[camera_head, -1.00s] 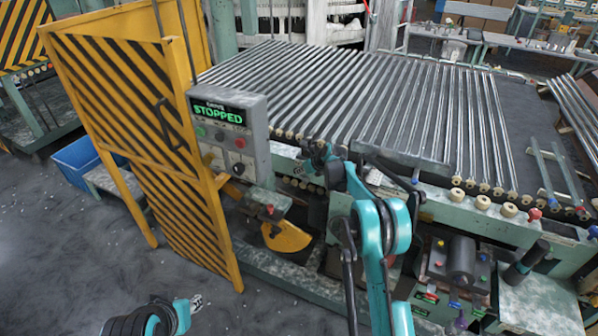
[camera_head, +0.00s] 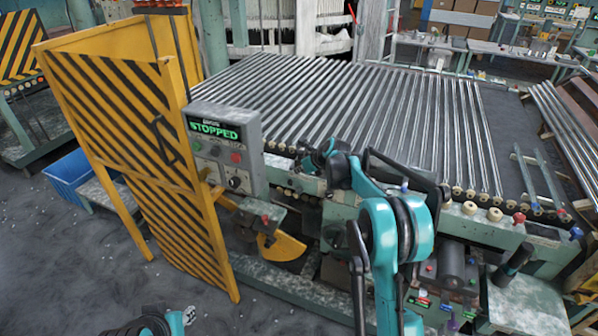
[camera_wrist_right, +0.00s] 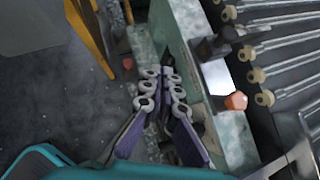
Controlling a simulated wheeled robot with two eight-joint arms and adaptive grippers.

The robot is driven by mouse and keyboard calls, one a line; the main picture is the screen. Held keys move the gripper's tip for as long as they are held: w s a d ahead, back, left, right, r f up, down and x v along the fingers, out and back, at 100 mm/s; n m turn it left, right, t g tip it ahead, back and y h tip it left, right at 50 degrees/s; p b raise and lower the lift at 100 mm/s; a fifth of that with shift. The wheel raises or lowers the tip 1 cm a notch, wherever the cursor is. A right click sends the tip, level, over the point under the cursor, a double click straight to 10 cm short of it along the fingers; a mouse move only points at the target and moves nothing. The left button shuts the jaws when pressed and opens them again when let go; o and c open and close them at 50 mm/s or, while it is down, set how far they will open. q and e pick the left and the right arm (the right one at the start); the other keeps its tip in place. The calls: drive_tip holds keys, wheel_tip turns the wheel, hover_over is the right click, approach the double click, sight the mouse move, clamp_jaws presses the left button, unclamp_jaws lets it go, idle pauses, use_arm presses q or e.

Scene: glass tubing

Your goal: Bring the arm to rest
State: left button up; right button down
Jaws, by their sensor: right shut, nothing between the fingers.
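My right arm reaches up from the bottom centre in the head view, its teal elbow bent. Its gripper (camera_head: 322,157) is at the front edge of the tubing machine, right of the control panel (camera_head: 226,148), which reads STOPPED in green. In the right wrist view the gripper (camera_wrist_right: 165,78) is shut and empty, its fingertips together. It points along the machine's green frame (camera_wrist_right: 205,75). Part of my left arm shows at the bottom left of the head view.
Rows of glass tubes (camera_head: 330,95) lie on the machine's sloping bed. A yellow striped guard door (camera_head: 130,130) stands at left, with a blue bin (camera_head: 68,172) behind it. An orange knob (camera_wrist_right: 236,101) is right of the gripper. The floor (camera_head: 90,255) at left is open.

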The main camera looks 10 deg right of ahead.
drive_tip(key=s+a+r+n+h, duration=0.1)
drive_tip(key=s+r+n, duration=0.35)
drive_tip(key=s, duration=0.35)
drive_tip(key=s+a+r+n, duration=0.1)
drive_tip(key=s+r+n, duration=0.2)
drive_tip(key=s+n, duration=0.3)
drive_tip(key=s+a+r+n+h, duration=0.1)
drive_tip(key=s+r+n, duration=0.25)
drive_tip(key=s, duration=0.55)
drive_tip(key=s+f+n+h, duration=0.1)
drive_tip(key=s+f+n, duration=0.3)
drive_tip(key=s+n, duration=0.4)
drive_tip(key=s+d+f+n+h+b, duration=0.1)
drive_tip(key=s+f+n, duration=0.3)
drive_tip(key=s, duration=1.3)
drive_tip(key=n, duration=0.4)
drive_tip(key=shift+d+g+b, duration=0.25)
drive_tip(key=shift+g+b, duration=0.05)
